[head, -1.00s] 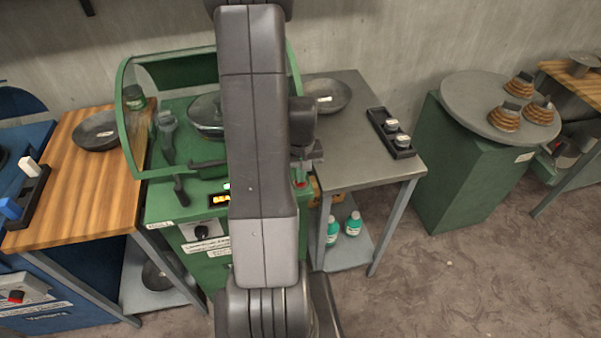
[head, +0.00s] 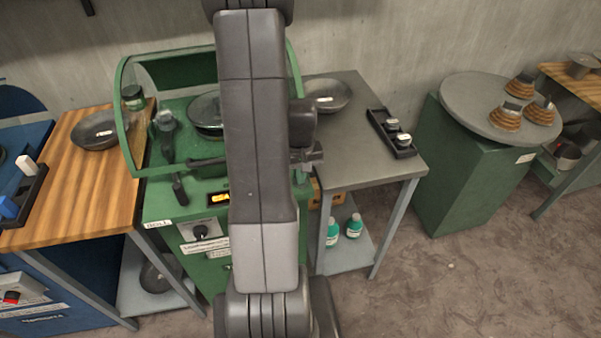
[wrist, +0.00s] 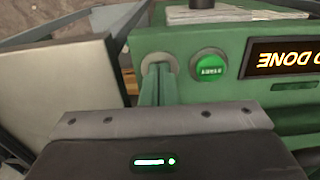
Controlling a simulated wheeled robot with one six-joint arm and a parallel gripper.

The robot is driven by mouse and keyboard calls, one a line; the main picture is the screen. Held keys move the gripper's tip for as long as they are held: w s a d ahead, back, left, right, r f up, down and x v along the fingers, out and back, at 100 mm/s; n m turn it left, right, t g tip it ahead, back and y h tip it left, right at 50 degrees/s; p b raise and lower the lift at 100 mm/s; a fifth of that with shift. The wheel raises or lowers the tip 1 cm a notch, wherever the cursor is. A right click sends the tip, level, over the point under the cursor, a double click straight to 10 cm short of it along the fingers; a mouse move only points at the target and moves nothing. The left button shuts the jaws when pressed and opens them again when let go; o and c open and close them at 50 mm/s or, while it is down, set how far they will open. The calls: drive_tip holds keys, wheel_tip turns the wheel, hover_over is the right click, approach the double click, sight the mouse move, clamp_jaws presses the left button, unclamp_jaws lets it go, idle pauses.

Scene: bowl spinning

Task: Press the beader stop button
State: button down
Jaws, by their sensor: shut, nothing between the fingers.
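The green beader (head: 158,205) stands behind my arm in the head view. In the wrist view its panel shows upside down, with a lit green START button (wrist: 209,66) and a display (wrist: 284,58) whose visible letters read "D DONE". My gripper (wrist: 158,72) is shut and empty, its fingertips in front of a round grey collar (wrist: 146,58) beside the green button. The fingers cover the collar's middle, so no red stop button shows. I cannot tell whether the tips touch it. In the head view my arm hides most of the gripper and part of the panel.
A guard frame (head: 125,130) curves over the beader's top. A grey table (head: 355,105) stands right of it, with a bowl (head: 326,95) and a black tray (head: 377,122). A wooden-topped table (head: 100,190) stands left. Floor at front right is clear.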

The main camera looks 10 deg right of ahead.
drive_tip(key=shift+s+a+f, duration=0.1)
drive_tip(key=shift+s+f, duration=0.25)
drive_tip(key=shift+f, duration=0.05)
wheel_tip(320, 180, up, 15)
drive_tip(key=p, duration=0.2)
drive_tip(key=shift+w, duration=0.35)
drive_tip(key=shift+f, duration=0.1)
